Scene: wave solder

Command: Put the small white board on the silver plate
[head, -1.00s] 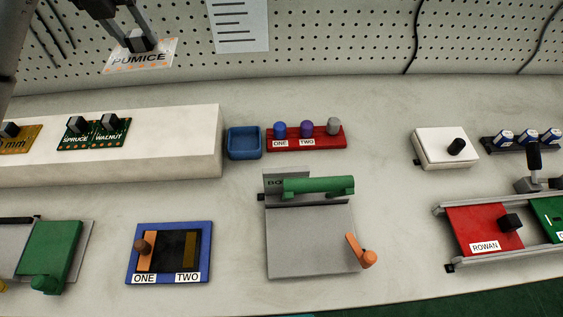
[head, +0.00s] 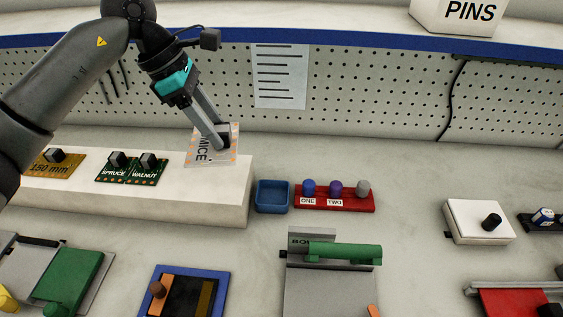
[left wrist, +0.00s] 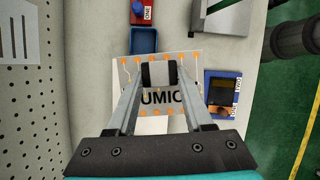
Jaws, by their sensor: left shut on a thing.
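The small white board (head: 200,157), marked PUMICE and dotted orange along its edges, is in my left gripper (head: 222,140). Another grey plate (head: 20,268) with a green flap is at lower left. My right gripper is out of view.
The long white block (head: 180,205) carries green boards marked SPRUCE and WALNUT and a gold board (head: 58,168). A blue tray (head: 272,196) and a red knob rack (head: 350,203) are to its right. A blue-framed fixture (head: 222,280) stands left of the silver plate.

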